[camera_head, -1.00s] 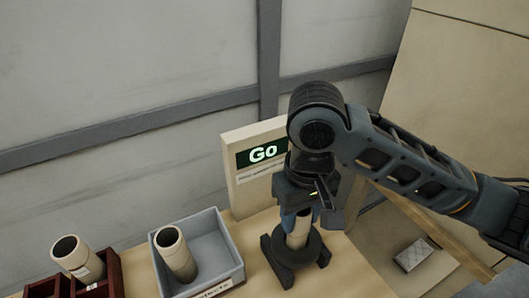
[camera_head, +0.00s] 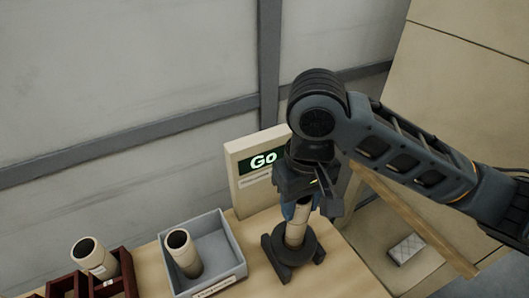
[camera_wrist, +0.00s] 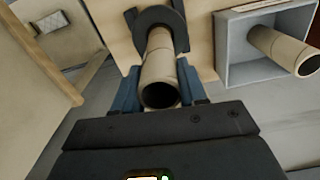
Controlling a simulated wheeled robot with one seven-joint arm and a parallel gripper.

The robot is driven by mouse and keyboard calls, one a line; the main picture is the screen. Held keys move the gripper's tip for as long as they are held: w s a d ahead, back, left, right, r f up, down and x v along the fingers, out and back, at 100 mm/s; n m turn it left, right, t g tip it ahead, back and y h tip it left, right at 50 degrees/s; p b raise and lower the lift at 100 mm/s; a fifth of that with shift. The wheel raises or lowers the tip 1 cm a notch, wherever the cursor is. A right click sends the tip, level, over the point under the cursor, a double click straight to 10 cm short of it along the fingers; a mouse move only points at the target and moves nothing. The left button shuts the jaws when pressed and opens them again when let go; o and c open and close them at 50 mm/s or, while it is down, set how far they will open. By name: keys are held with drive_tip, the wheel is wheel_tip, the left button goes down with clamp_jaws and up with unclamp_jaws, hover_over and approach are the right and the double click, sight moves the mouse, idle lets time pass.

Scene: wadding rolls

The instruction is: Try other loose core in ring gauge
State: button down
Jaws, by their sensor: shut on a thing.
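A pale cardboard core (camera_head: 297,222) stands upright in the dark ring gauge (camera_head: 277,262) on the bench. My gripper (camera_head: 301,203) is above the gauge, shut on the upper part of this core. In the wrist view the blue fingers of my gripper (camera_wrist: 160,92) lie on both sides of the core (camera_wrist: 161,70), whose open end faces the camera. The far end meets the black ring of the gauge (camera_wrist: 150,17). How deep it sits is hidden.
A grey bin (camera_head: 232,262) left of the gauge holds another core (camera_head: 184,256), leaning. The wall is behind. Bare bench lies between bin and gauge.

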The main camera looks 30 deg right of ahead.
drive_tip(key=shift+r, duration=2.3)
